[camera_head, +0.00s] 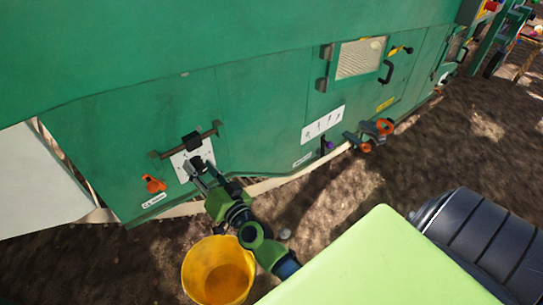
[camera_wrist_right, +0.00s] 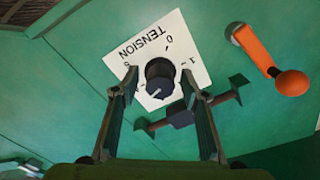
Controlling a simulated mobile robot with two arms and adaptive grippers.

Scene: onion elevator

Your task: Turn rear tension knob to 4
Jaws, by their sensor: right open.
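A black tension knob (camera_wrist_right: 160,78) sits on a white dial plate (camera_wrist_right: 146,44) printed "TENSION". A 0 and a 1 are legible on the plate; other marks are partly hidden by a finger. A pale pointer line on the knob points to the lower left in the right wrist view. The plate also shows in the head view (camera_head: 180,163) on the green machine wall. My right gripper (camera_wrist_right: 159,84) is open, with one finger on each side of the knob. I cannot tell whether the fingers touch it. My left gripper is not in view.
An orange handle (camera_wrist_right: 268,60) is beside the plate; it also shows in the head view (camera_head: 153,184). A dark latch bar (camera_wrist_right: 182,117) is close to the plate and the right finger. A yellow bucket (camera_head: 217,272) stands on the soil below my right arm.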

